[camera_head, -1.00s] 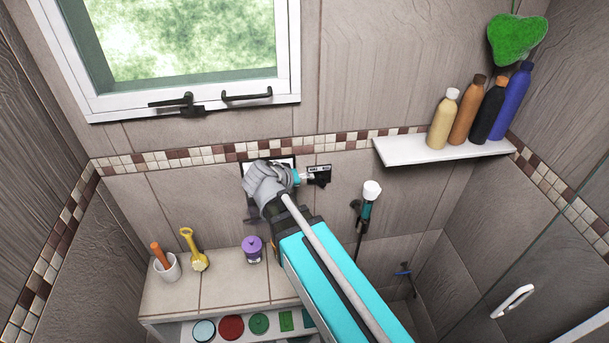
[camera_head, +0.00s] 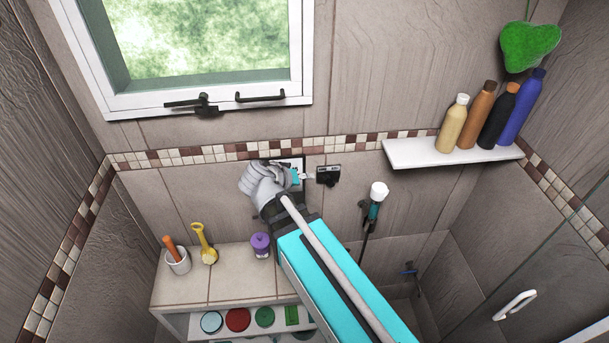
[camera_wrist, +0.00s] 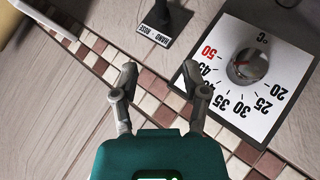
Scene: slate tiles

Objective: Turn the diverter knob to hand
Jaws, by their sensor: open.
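The diverter knob (camera_head: 329,179) is a small dark knob on the tiled wall, on a dark plate with a pale label strip. I cannot tell which word the knob points to. My gripper (camera_head: 305,177) is just left of the diverter in the head view, apart from it. In the wrist view my gripper (camera_wrist: 160,73) is open, with nothing between its fingers.
A white temperature plate with a round dial (camera_wrist: 248,67) is beside the diverter, partly hidden behind my wrist in the head view. A hand shower (camera_head: 376,198) hangs to the right. A bottle shelf (camera_head: 440,156) is farther right. A purple jar (camera_head: 260,244) stands below on the ledge.

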